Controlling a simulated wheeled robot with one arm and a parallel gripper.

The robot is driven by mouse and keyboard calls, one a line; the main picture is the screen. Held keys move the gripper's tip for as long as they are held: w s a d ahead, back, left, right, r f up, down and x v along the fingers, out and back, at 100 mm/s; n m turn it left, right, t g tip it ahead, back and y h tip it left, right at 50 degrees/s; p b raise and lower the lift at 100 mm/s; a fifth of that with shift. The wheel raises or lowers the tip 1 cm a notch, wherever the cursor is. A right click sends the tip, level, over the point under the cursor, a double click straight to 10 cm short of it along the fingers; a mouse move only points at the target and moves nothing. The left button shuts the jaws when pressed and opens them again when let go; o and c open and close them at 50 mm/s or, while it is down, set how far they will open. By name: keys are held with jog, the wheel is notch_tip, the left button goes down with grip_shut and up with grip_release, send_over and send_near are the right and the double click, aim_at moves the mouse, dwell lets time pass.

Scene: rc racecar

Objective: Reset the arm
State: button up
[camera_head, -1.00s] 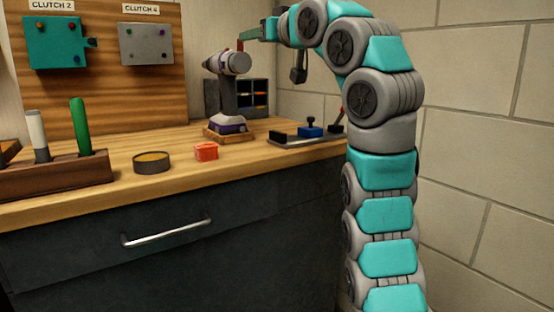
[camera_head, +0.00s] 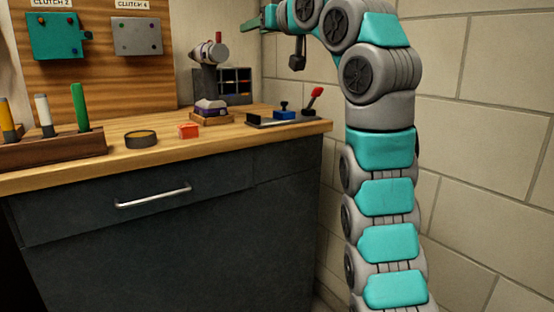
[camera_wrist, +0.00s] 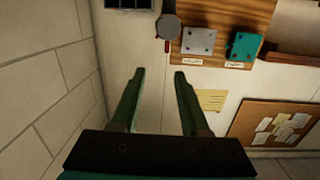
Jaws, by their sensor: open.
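My arm (camera_head: 385,200) stands upright at the right of the head view and bends over to the left at its top. My gripper (camera_head: 256,22) is at the top of the head view, above and behind the right end of the workbench. In the wrist view my gripper (camera_wrist: 158,78) is open, with two green fingers apart and nothing between them. The wrist view looks upside down toward the wall and the panel.
A brick wall (camera_head: 480,130) is close on the right. A corkboard (camera_wrist: 270,127) shows in the wrist view.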

jog(key=w+d+f+m+g+h, duration=0.1)
jog(key=d+f+m+g+h, duration=0.1)
jog(key=d+f+h, duration=0.3)
jog(key=w+d+f+m+g, duration=0.2)
jog(key=d+f+m, duration=0.1)
jog(key=f, duration=0.4)
jog(key=s+d+f+m+g+h, duration=0.1)
jog(key=s+d+f+g, duration=0.15)
jog(key=s+f, duration=0.4)
jog(key=s+d+f+g+h, duration=0.1)
jog(key=s+d+f+g, duration=0.2)
jog(key=f, duration=0.6)
jog(key=s+d+f+g, duration=0.2)
jog(key=s+f, duration=0.7)
jog(key=s, duration=0.4)
jog(key=s+d+f+g+h, duration=0.1)
jog(key=s+f+g, duration=0.1)
jog(key=s+f, duration=0.8)
jog(key=s+d+f+g+h, duration=0.1)
jog(key=s+d+f+g, duration=0.1)
jog(key=s+f, duration=0.8)
jog(key=s+g, duration=0.1)
jog(key=s, duration=0.7)
jog(key=shift+d, duration=0.3)
jog(key=shift+s+a, duration=0.1)
